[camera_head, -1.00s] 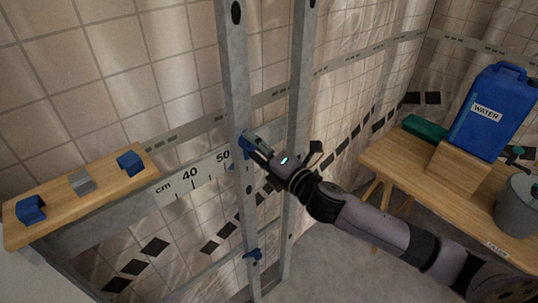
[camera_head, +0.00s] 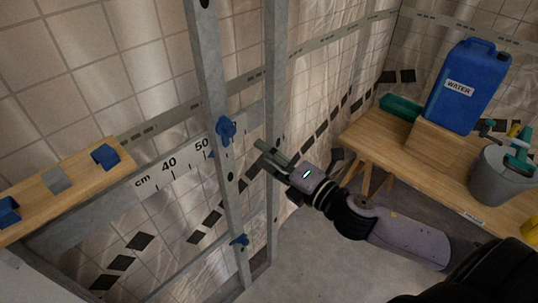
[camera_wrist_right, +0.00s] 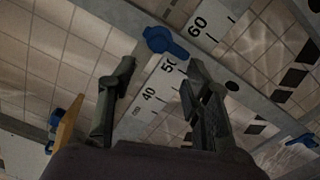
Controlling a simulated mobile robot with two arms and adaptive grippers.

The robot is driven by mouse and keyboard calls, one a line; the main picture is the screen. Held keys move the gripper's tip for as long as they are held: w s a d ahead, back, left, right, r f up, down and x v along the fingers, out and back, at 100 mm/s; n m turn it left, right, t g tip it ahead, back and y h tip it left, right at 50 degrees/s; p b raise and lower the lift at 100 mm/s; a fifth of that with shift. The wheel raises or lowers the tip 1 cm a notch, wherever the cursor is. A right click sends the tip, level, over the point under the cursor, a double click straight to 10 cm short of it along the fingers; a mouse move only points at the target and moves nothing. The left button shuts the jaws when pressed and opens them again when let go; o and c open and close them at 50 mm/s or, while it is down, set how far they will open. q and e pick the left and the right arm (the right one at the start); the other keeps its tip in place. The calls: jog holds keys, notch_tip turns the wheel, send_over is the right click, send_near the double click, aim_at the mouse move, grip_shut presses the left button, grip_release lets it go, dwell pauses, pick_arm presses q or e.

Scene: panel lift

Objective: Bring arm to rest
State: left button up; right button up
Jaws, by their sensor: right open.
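My right gripper (camera_head: 268,156) is open and empty in the head view, in front of the metal frame. It is apart from the upper blue clamp (camera_head: 226,130), which sits on the left upright (camera_head: 209,75). In the right wrist view, my right gripper (camera_wrist_right: 158,88) has its two fingers spread wide with nothing between the tips. The upper blue clamp (camera_wrist_right: 165,42) shows beyond the fingertips. My right arm reaches in from the lower right of the head view. My left gripper is not in view.
A scale marked in cm (camera_head: 170,163) runs along the rail. A wooden shelf (camera_head: 85,172) with blue blocks is at left. A lower blue clamp (camera_head: 240,240) is on the upright. At right, a wooden table (camera_head: 385,150) carries a blue water can (camera_head: 465,90) and a grey bucket (camera_head: 495,178).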

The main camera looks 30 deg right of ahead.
dwell(0.5)
